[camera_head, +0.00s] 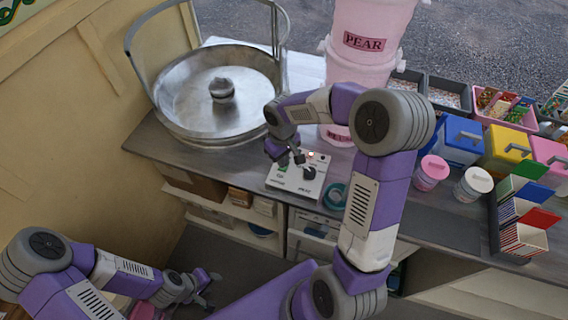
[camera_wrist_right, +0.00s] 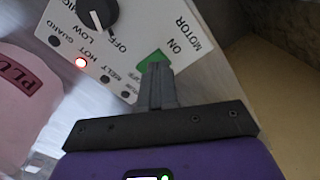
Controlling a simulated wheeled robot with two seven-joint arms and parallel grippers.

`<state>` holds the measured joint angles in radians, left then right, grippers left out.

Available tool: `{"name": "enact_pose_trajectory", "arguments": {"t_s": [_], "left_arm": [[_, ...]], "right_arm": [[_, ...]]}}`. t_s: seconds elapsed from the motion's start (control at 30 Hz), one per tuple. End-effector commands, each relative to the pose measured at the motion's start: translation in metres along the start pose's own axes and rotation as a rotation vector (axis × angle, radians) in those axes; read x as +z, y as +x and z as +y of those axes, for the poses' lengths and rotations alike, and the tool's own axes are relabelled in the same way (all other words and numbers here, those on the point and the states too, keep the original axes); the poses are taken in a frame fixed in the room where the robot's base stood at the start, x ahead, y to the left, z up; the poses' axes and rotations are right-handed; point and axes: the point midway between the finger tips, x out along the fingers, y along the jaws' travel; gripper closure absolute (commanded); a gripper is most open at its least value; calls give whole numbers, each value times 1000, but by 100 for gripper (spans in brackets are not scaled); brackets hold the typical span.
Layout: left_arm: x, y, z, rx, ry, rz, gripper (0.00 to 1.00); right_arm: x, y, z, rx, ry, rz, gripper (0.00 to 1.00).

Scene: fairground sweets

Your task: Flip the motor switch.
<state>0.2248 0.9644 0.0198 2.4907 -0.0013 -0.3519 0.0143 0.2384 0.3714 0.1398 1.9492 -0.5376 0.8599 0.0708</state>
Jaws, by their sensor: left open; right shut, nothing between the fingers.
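The white control box (camera_head: 309,190) stands on the counter in front of the metal bowl. In the right wrist view its panel (camera_wrist_right: 126,14) shows a black knob (camera_wrist_right: 97,12), a lit red light (camera_wrist_right: 81,63) beside HOT, and a green motor switch (camera_wrist_right: 149,58) between ON and OFF. My right gripper (camera_head: 290,159) is shut and empty over the box's left part. In the wrist view its fingertips (camera_wrist_right: 157,68) overlap the green switch; I cannot tell whether they touch it. My left gripper (camera_head: 210,283) is open and empty, low at the left, away from the counter.
The large metal bowl (camera_head: 180,108) with its spinner head (camera_head: 221,89) stands behind the box at left. A teal tape ring (camera_head: 335,197) lies just right of the box. Coloured containers (camera_head: 461,140) crowd the right counter.

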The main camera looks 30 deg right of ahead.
Motion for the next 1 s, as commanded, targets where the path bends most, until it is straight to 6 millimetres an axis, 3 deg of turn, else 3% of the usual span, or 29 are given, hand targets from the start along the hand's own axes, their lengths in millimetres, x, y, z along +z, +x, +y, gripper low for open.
{"name": "enact_pose_trajectory", "arguments": {"t_s": [1.0], "left_arm": [[0, 10, -4, 0, 0, 0, 57]], "right_arm": [[0, 14, 0, 0, 0, 0, 100]]}}
